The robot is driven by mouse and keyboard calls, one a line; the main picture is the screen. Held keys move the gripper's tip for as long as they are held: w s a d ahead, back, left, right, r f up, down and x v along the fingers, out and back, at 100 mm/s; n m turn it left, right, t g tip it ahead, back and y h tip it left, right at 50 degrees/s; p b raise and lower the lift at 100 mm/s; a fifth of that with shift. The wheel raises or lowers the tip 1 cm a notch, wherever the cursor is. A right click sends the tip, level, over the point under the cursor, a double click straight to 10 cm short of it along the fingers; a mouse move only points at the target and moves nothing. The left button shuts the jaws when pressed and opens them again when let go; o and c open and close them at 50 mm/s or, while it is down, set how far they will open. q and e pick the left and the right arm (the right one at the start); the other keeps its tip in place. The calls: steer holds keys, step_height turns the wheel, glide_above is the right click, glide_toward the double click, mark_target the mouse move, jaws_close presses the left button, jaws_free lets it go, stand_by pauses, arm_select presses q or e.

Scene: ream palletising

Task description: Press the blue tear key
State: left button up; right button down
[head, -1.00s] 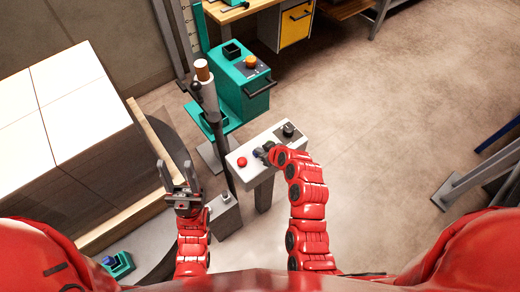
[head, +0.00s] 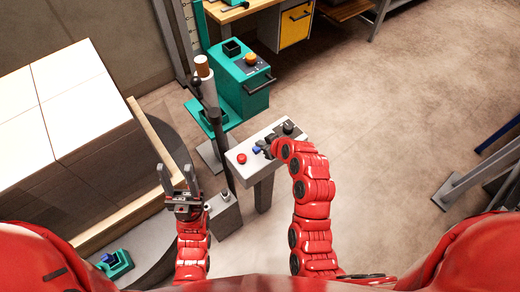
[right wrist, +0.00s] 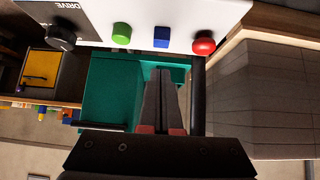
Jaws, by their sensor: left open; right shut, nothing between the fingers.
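The blue tear key (head: 257,150) is a small blue square on the white control panel (head: 233,168). It shows clear and uncovered in the right wrist view (right wrist: 161,37), between a green button (right wrist: 121,32) and a red button (right wrist: 204,42). My right gripper (head: 267,147) is shut and empty over the panel, just right of the blue key in the head view. In the right wrist view its fingertips (right wrist: 160,73) appear below the panel's edge, apart from the key. My left gripper (head: 181,182) is open and empty, left of the panel.
A black drive knob (head: 288,126) is at the panel's far end. A grey post with a roll-like top (head: 204,75) stands left of the panel. Large wrapped stacks (head: 65,120) fill the left. A teal cabinet (head: 240,95) stands behind. Open floor lies to the right.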

steer(key=b+v, duration=0.1)
steer(key=v, duration=0.7)
steer(key=shift+d+r+b, duration=0.15)
steer(key=shift+r+b, duration=0.05)
steer(key=shift+b, duration=0.2)
steer(key=shift+w, duration=0.15)
